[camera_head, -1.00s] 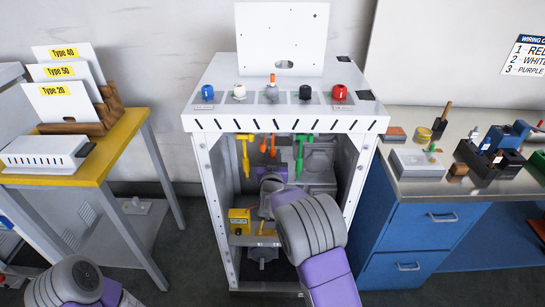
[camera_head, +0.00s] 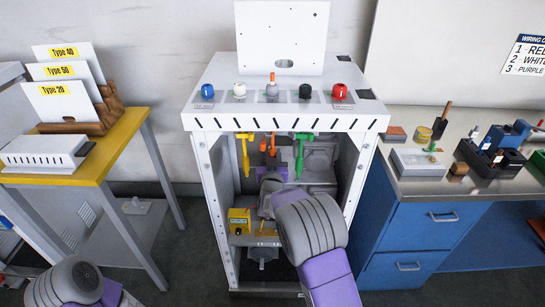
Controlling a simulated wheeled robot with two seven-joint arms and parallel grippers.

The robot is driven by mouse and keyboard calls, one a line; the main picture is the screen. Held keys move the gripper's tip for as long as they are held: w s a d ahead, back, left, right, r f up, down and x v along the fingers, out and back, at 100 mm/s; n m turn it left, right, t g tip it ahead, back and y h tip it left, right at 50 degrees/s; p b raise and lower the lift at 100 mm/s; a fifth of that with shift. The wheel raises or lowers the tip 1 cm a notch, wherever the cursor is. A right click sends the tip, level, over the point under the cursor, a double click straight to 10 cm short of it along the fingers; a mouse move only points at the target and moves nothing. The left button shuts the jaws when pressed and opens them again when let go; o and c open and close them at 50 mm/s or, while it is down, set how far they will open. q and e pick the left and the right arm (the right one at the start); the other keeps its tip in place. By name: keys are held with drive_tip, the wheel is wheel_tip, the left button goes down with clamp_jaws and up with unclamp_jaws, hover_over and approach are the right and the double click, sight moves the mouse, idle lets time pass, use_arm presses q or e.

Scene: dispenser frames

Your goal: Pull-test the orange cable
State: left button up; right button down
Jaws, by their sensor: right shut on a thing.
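The orange cable (camera_head: 272,142) hangs under the top of the white dispenser frame (camera_head: 200,118), between a yellow cable and a green cable. My right arm reaches into the open front of the frame. My right gripper (camera_head: 268,155) is up at the lower part of the orange cable and shut on it; its fingertips are small and partly hidden by my own wrist. My left forearm shows at the lower left corner, but its gripper is out of view.
The yellow cable (camera_head: 245,153) and green cable (camera_head: 299,152) hang close on either side. A yellow box (camera_head: 239,221) sits low inside the frame. The frame's side posts bound the opening. A blue cabinet (camera_head: 420,225) stands right, a yellow-topped table (camera_head: 112,152) left.

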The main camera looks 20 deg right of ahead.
drive_tip(key=shift+s+f, duration=0.1)
drive_tip(key=shift+f, duration=0.6)
drive_tip(key=shift+f+b, duration=0.1)
drive_tip(key=shift+b, duration=0.2)
drive_tip(key=shift+r, duration=0.25)
idle(0.3)
unclamp_jaws()
drive_tip(key=shift+r, duration=0.3)
drive_tip(key=v, duration=0.9)
drive_tip(key=shift+s+b, duration=0.4)
drive_tip(key=shift+b, duration=0.05)
drive_tip(key=shift+a+r, duration=0.1)
